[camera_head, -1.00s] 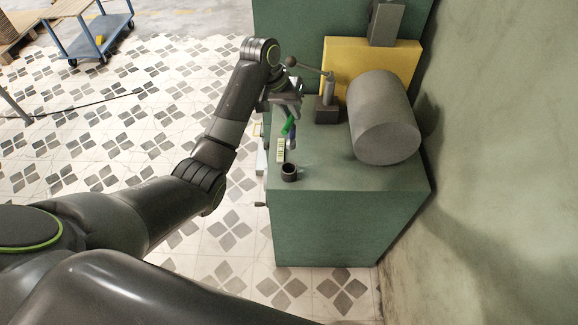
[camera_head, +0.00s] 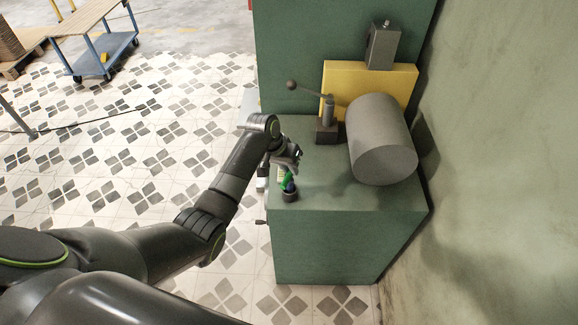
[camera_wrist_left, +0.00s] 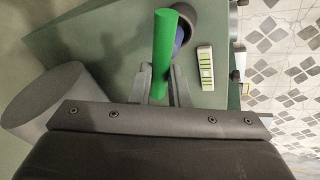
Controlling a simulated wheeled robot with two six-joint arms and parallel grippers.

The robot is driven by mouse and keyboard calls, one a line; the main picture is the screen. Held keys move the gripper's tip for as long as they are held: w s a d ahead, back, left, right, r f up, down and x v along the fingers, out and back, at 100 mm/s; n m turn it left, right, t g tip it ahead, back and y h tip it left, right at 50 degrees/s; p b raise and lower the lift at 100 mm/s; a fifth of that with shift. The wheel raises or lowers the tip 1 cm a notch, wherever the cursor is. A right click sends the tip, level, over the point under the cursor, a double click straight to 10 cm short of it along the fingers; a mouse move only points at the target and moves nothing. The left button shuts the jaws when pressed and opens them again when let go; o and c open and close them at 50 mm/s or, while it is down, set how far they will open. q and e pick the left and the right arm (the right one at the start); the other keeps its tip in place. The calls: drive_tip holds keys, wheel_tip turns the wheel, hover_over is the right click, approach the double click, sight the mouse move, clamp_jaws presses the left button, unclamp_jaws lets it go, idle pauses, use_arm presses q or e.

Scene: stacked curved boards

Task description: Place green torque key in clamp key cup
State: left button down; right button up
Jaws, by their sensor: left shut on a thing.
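My left gripper (camera_head: 290,160) is shut on the green torque key (camera_head: 285,182). The key slants down from the fingers toward the small dark clamp key cup (camera_head: 290,197) near the bench's front left corner. In the left wrist view the green key (camera_wrist_left: 163,45) stands out from between the gripper fingers (camera_wrist_left: 163,88). Its far end overlaps the dark cup (camera_wrist_left: 190,12). A blue piece (camera_wrist_left: 178,38) shows beside the key at the cup; I cannot tell what it belongs to, or whether the key's tip is inside the cup. My right gripper is out of view.
A grey cylinder (camera_head: 382,140) lies on the green bench (camera_head: 345,235) at the right. A lever clamp (camera_head: 327,125) stands behind, before a yellow block (camera_head: 350,80). A pale label (camera_wrist_left: 205,66) lies beside the cup. The bench front is clear.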

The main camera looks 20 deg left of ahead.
use_arm(q)
drive_tip(key=shift+f, duration=0.1)
drive_tip(key=c, duration=1.4)
unclamp_jaws()
drive_tip(key=shift+o, duration=0.2)
drive_tip(key=b+v, duration=0.1)
drive_tip(key=v, duration=1.1)
